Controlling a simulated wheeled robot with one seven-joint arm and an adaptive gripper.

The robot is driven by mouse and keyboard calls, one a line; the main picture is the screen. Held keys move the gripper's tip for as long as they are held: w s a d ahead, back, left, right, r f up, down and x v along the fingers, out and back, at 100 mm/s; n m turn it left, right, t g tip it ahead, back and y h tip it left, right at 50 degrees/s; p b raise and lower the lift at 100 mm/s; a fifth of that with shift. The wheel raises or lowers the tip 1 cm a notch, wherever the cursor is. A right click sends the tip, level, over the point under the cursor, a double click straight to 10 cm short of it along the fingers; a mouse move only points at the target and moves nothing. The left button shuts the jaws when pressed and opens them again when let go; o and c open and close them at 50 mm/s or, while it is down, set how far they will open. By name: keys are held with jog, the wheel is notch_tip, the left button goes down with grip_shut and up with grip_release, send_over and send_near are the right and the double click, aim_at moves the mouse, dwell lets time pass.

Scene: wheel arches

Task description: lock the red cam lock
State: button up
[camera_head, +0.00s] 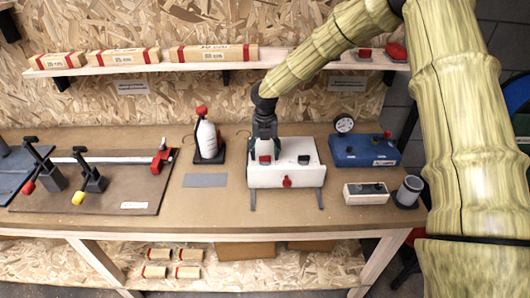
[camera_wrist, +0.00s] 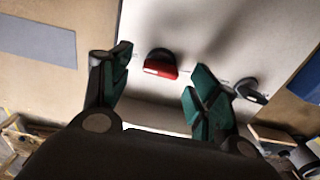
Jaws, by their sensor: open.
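The white box (camera_head: 260,178) stands on the workbench and carries a red cam lock (camera_head: 265,159) at the left of its top and a dark one (camera_head: 304,160) at the right. My gripper (camera_head: 264,150) is over the left of the box, pointing down. In the wrist view the red cam lock (camera_wrist: 160,64) shows between my two open green-padded fingers, with clear gaps on both sides. The dark lock (camera_wrist: 250,90) is just right of the right finger. Fingertip height above the box is unclear.
A red knob (camera_head: 287,182) is on the box's front face. A white bottle (camera_head: 207,140) in a stand is to the left, and a grey mat (camera_head: 205,180) lies before it. A blue case (camera_head: 364,150) and a small white box (camera_head: 366,194) stand right. A shelf (camera_head: 260,66) runs behind.

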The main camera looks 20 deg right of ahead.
jog(key=shift+d+f, duration=0.1)
jog(key=shift+f, duration=0.7)
jog(key=c, duration=1)
